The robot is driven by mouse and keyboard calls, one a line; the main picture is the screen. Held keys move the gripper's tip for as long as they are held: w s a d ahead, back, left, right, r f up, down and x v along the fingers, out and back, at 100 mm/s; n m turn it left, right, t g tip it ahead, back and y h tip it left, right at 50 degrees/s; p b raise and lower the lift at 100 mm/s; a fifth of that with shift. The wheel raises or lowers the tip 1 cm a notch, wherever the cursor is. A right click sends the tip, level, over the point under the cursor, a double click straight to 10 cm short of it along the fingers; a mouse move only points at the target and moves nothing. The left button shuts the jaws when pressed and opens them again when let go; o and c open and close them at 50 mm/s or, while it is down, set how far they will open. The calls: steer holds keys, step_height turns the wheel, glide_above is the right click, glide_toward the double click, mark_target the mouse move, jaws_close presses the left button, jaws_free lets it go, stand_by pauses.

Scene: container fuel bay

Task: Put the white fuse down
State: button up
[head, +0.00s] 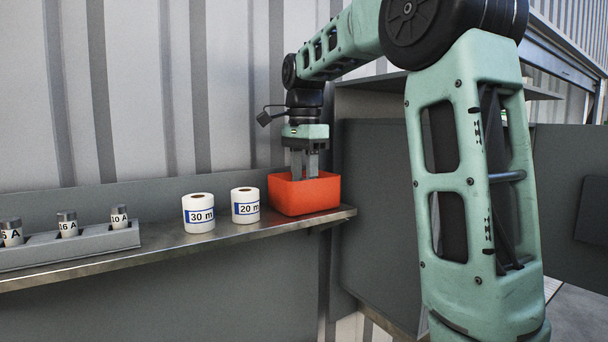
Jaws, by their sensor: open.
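My gripper (305,164) points straight down over the orange-red bin (306,197) at the right end of the metal shelf. Its fingers are open and their tips reach to the bin's opening. I see no fuse between the fingers. The bin's inside is hidden by its front wall, so I cannot tell what lies in it. Several white fuses with grey caps, one of them marked 10 A (119,218) and another marked 16 A (67,225), stand upright in a grey holder (85,245) at the left.
Two white rolls, marked 30 m (198,214) and 20 m (245,206), stand on the shelf (180,244) between holder and bin. A corrugated wall (240,70) rises behind. A grey cabinet side (372,200) stands close right of the bin.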

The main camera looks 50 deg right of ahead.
mark_target(304, 178)
step_height(304, 178, up, 12)
steer(key=b, duration=0.1)
steer(key=shift+r, duration=0.15)
stand_by(0.4)
stand_by(0.4)
stand_by(0.3)
